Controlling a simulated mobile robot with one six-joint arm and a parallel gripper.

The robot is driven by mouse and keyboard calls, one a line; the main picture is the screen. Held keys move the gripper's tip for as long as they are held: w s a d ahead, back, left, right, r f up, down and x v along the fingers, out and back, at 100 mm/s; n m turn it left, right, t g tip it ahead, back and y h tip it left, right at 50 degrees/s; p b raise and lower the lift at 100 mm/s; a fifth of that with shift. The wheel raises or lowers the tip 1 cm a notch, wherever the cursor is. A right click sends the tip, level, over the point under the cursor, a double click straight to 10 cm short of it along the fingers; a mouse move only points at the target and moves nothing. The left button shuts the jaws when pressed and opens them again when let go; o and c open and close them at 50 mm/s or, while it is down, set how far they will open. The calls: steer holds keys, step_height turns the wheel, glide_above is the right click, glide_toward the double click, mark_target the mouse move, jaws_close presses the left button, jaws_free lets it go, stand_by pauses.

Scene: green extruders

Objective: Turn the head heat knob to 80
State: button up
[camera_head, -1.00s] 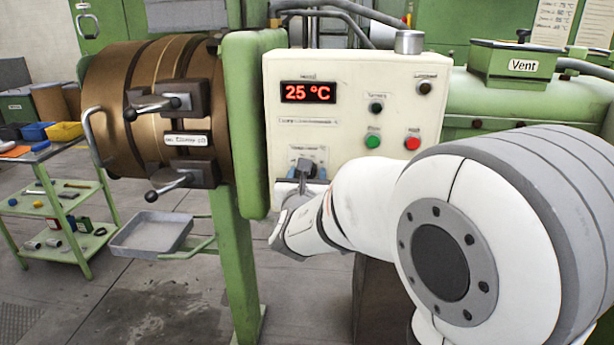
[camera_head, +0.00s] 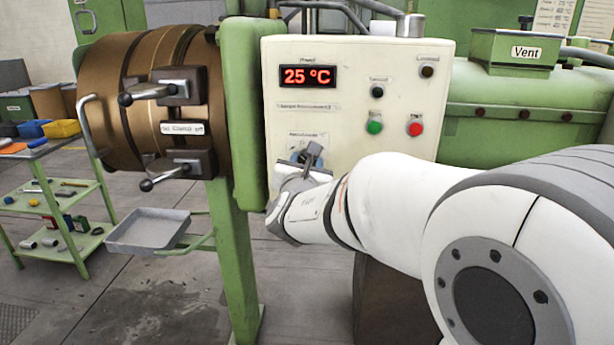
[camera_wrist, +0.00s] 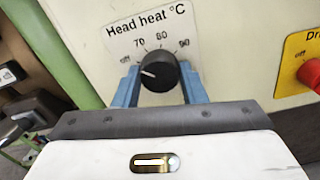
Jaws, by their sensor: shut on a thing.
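The black head heat knob (camera_wrist: 160,72) is on the cream control panel (camera_head: 350,130), under a "Head heat °C" label with marks off, 70, 80 and 90. Its white pointer line faces left, on the side of the off mark and away from 80. My gripper (camera_wrist: 160,82) has its two blue fingers on either side of the knob, shut on it. In the head view my gripper (camera_head: 308,157) is at the lower left of the panel and largely hides the knob. The panel display (camera_head: 308,76) reads 25 °C.
A red knob (camera_wrist: 312,75) on a yellow plate sits to the right in the wrist view. Green (camera_head: 375,127) and red (camera_head: 415,129) buttons are above my arm. A brown barrel with handles (camera_head: 140,95) and a tray (camera_head: 148,231) are to the left.

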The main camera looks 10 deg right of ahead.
steer(key=shift+m+b, duration=6.7)
steer(key=shift+b, duration=3.4)
steer(key=o, duration=1)
steer(key=shift+s+a, duration=0.1)
